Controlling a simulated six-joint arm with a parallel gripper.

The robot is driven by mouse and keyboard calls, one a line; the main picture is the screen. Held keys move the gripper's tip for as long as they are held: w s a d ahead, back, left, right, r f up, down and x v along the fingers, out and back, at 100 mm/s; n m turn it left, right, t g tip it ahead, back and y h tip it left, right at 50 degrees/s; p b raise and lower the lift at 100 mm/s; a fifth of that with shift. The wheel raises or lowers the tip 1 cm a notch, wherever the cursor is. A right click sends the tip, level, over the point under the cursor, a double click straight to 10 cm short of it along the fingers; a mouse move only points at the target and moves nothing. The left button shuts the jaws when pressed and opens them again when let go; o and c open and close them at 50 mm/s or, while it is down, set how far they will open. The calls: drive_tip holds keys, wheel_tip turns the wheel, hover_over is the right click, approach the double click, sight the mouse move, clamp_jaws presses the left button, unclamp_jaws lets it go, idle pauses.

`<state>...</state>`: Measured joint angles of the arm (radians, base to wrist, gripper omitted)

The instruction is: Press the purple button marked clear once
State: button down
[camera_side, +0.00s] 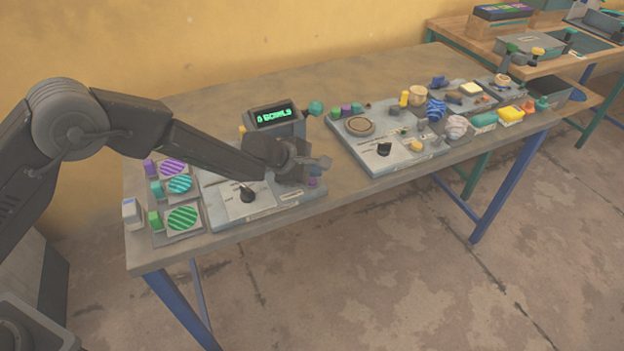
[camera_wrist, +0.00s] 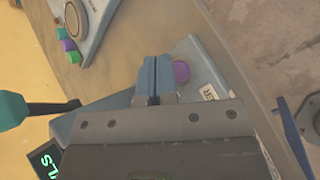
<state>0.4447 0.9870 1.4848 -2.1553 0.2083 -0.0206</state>
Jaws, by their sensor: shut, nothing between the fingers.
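My gripper (camera_side: 318,163) is over the right end of the near grey panel (camera_side: 222,218), its fingers shut and empty. In the wrist view the shut blue-grey fingertips (camera_wrist: 155,68) are just beside a round purple button (camera_wrist: 181,72). A white label (camera_wrist: 208,92) sits near that button, showing only part of its lettering. In the side view a purple button (camera_side: 313,182) shows just below the fingers, partly hidden by my gripper. I cannot tell how high the fingertips are above the panel.
A display with green text (camera_side: 274,117) and a teal-knobbed lever (camera_side: 315,108) stand behind the panel. Striped discs (camera_side: 182,218) lie at the left. A second panel (camera_side: 385,160) with several small parts is to the right. Bare table (camera_side: 340,188) lies between the panels.

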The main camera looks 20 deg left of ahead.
sight(312, 182)
drive_tip(key=shift+r, duration=0.1)
drive_tip(key=shift+r, duration=2.5)
drive_tip(key=shift+r, duration=0.1)
drive_tip(key=s+a+r+m, duration=0.2)
drive_tip(key=s+r+m, duration=0.15)
drive_tip(key=r, duration=0.35)
drive_tip(key=s+a+r+m+h, duration=0.1)
drive_tip(key=s+a+r+m, duration=0.2)
drive_tip(key=s+r, duration=0.3)
drive_tip(key=s+a+r+m, duration=0.2)
drive_tip(key=s+r+m, duration=0.15)
drive_tip(key=r, duration=0.45)
drive_tip(key=s+a+m+y, duration=0.2)
drive_tip(key=s+a, duration=0.3)
drive_tip(key=s, duration=0.3)
drive_tip(key=s+a+f+m+g+y, duration=0.1)
drive_tip(key=s+a+m, duration=0.3)
drive_tip(key=s, duration=0.5)
drive_tip(key=s+a+m+y, duration=0.3)
drive_tip(key=s+a, duration=0.4)
drive_tip(key=s, duration=0.1)
drive_tip(key=shift+s+a+f+g+y, duration=0.3)
drive_tip(key=shift+s+f+y, duration=0.05)
drive_tip(key=shift+y, duration=0.05)
